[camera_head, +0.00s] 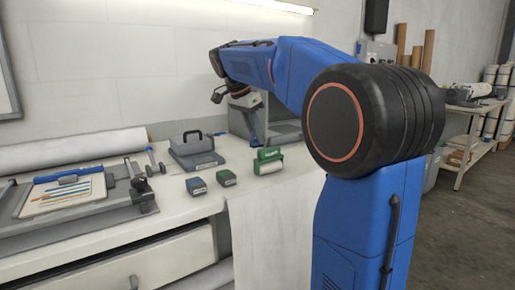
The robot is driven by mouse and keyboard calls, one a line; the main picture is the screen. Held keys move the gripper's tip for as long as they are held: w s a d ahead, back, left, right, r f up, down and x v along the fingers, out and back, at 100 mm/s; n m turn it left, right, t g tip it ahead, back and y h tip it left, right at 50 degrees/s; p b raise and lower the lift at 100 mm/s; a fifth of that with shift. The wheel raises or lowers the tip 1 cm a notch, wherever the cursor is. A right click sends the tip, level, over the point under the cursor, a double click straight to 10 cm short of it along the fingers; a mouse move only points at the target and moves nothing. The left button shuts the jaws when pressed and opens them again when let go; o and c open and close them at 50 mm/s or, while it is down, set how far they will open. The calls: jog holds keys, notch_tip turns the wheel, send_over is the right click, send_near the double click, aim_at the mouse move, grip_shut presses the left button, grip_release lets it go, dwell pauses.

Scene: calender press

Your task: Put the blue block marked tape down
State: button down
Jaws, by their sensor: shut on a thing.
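My blue arm reaches over the bench from the right. My gripper (250,112) hangs at its far end, small in view, in front of a grey machine. It is shut on a blue block (256,138), which shows only as a narrow blue shape under the gripper; its marking cannot be read. Whether the block touches the surface behind or below it is hard to tell. The white bench top (165,205) lies below and to the left.
A small block with a blue face (196,187), a dark block with a green face (226,178) and a green box (268,161) stand on the bench. A grey case with a handle (196,152) stands behind them.

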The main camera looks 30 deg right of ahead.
aim_at(254, 141)
jog(key=shift+f, duration=2.1)
jog(key=shift+f, duration=0.1)
jog(key=c, duration=1.7)
grip_release()
jog(key=shift+o, duration=0.2)
jog(key=v, duration=1.2)
jog(key=shift+a, duration=0.1)
